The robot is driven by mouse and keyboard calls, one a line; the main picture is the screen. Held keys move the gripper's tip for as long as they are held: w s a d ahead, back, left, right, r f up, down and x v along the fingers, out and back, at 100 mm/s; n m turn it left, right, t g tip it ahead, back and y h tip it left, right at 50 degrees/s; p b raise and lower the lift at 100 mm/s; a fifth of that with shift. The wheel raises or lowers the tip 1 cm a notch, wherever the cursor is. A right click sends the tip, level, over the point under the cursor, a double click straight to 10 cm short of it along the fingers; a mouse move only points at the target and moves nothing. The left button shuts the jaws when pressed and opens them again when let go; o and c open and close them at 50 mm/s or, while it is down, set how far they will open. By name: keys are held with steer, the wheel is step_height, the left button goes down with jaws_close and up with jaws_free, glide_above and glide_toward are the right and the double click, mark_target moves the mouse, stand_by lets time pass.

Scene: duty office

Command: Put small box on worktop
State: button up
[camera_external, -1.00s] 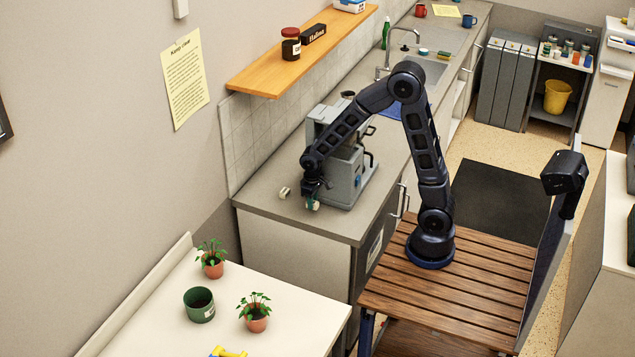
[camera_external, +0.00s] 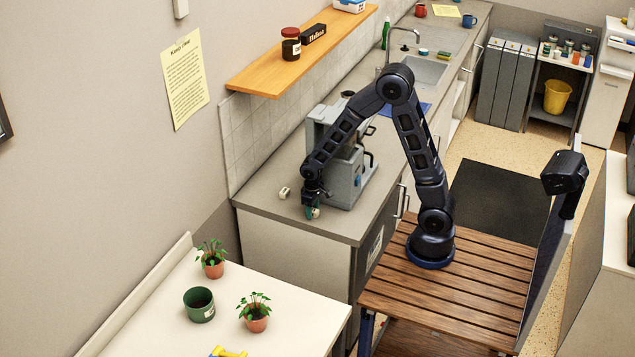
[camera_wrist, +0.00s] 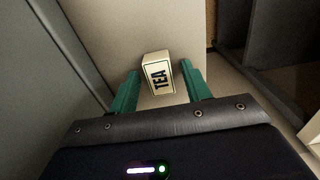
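The small box, pale with dark "TEA" lettering, shows in the wrist view (camera_wrist: 158,78) between the two green fingers of my gripper (camera_wrist: 160,80). A narrow gap shows beside the box, so the fingers look open around it. In the external view my gripper (camera_external: 312,211) points down at the near end of the grey worktop (camera_external: 262,200). A little of a pale box shows there beside a green finger. It is at or very close to the worktop surface; exact contact is hidden.
A grey coffee machine (camera_external: 350,180) stands right beside my gripper. A small pale item (camera_external: 285,193) lies on the worktop to the left. A wooden shelf (camera_external: 270,78) hangs above. A lower white table (camera_external: 165,315) with potted plants is in front.

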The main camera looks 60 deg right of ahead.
steer(key=shift+r, duration=0.1)
step_height(320, 180, up, 12)
stand_by(0.7)
steer(key=s+r+m+t, duration=0.1)
steer(key=s+r, duration=0.3)
steer(key=r, duration=0.3)
steer(key=s+r+t, duration=0.2)
steer(key=s+r, duration=0.3)
steer(key=r, duration=0.3)
steer(key=s+d, duration=0.3)
steer(key=s, duration=0.5)
steer(key=s+d+r+n+t, duration=0.1)
steer(key=s+d, duration=0.2)
steer(key=s, duration=0.5)
steer(key=shift+r+t, duration=0.25)
steer(key=shift+t, duration=0.05)
